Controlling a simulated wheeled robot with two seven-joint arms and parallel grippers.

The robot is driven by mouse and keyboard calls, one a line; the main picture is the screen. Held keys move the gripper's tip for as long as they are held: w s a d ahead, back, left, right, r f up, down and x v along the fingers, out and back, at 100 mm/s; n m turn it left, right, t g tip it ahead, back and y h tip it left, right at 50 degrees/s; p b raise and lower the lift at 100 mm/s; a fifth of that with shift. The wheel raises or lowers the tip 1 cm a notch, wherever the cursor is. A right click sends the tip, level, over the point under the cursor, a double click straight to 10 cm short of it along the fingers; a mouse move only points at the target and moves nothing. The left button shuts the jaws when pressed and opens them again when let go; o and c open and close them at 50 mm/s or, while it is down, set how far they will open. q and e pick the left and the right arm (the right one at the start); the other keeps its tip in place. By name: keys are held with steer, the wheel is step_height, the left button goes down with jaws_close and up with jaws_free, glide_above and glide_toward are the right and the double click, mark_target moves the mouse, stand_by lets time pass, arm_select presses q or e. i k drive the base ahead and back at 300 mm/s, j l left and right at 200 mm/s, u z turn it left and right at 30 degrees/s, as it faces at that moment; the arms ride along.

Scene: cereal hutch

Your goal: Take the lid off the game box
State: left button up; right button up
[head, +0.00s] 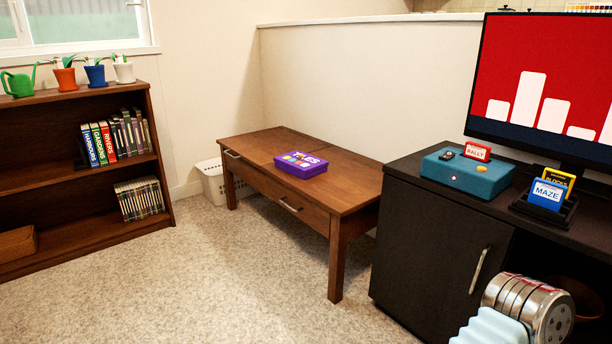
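The game box is a small flat purple box (301,164) with yellow and white markings on its top. It lies on the brown wooden coffee table (262,144), near the middle of the tabletop. Its lid appears to be on, and the seam is too small to make out. No gripper fingers show in the head view. A silver and pale blue part at the bottom right looks like a link of my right arm, well away from the box. My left arm does not show.
A dark cabinet (427,255) stands right of the table, bearing a teal console (467,176), a cartridge stand (545,207) and a monitor (545,85). A bookshelf (75,180) stands at left. A white basket (212,182) sits behind the table. The carpet (230,275) in front is clear.

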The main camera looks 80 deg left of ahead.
mark_target(300, 162)
steer(key=u, duration=2.75)
